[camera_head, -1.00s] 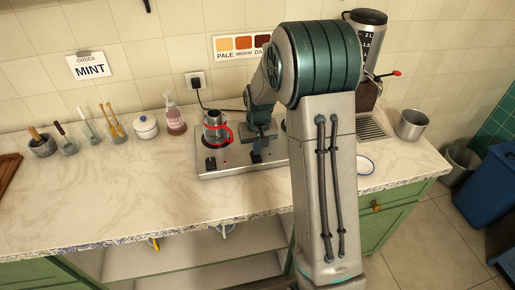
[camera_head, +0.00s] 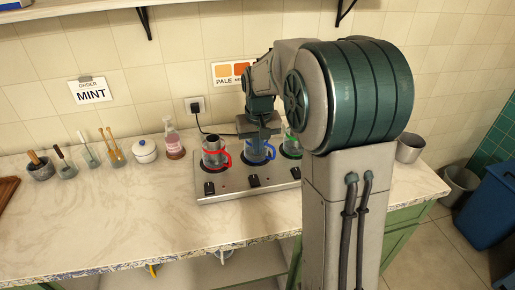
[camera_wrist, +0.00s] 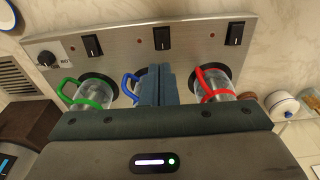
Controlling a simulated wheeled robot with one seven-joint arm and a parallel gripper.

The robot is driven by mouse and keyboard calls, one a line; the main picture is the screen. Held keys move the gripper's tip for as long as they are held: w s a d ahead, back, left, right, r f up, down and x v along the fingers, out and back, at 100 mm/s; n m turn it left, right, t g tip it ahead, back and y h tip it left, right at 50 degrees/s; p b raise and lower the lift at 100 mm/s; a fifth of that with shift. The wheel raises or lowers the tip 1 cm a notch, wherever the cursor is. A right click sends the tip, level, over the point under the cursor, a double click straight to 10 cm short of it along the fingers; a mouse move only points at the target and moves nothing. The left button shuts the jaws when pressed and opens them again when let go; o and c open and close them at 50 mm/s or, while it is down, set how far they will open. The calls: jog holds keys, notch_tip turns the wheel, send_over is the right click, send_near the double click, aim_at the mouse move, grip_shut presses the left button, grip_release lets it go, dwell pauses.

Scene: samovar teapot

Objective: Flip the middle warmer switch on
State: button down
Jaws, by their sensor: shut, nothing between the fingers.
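The steel warmer (camera_head: 232,191) stands on the counter with three switches along its front edge. The middle switch (camera_head: 253,181) is a black rocker, also clear in the wrist view (camera_wrist: 161,38). The left switch (camera_head: 209,188) and right switch (camera_head: 295,173) look alike. Small dark red lamps sit beside the switches; I cannot tell that any is lit. My gripper (camera_wrist: 155,72) is shut and empty, in front of the blue-handled glass pot (camera_wrist: 130,84) in the wrist view, apart from the middle switch. In the head view my gripper (camera_head: 258,138) is above and behind that switch.
A red-handled pot (camera_head: 215,155) and a green-handled pot (camera_head: 291,147) stand on the outer plates. A knob (camera_wrist: 46,58) sits at the warmer's end. A soap bottle (camera_head: 173,140) and a white sugar bowl (camera_head: 144,152) stand to the left. The counter in front is clear.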

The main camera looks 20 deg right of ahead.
aim_at(255, 176)
jog(key=shift+w+r, duration=0.1)
jog(key=shift+w+t+p, duration=0.3)
jog(key=shift+w+p, duration=0.3)
jog(key=shift+p, duration=0.3)
jog(key=f+p, duration=0.1)
jog(key=f, duration=0.3)
jog(key=w+f+p, duration=0.1)
jog(key=f, duration=0.4)
jog(key=w+f, duration=0.1)
jog(key=f, duration=0.3)
jog(key=shift+w+f+p, duration=0.2)
jog(key=shift+f+p, duration=0.2)
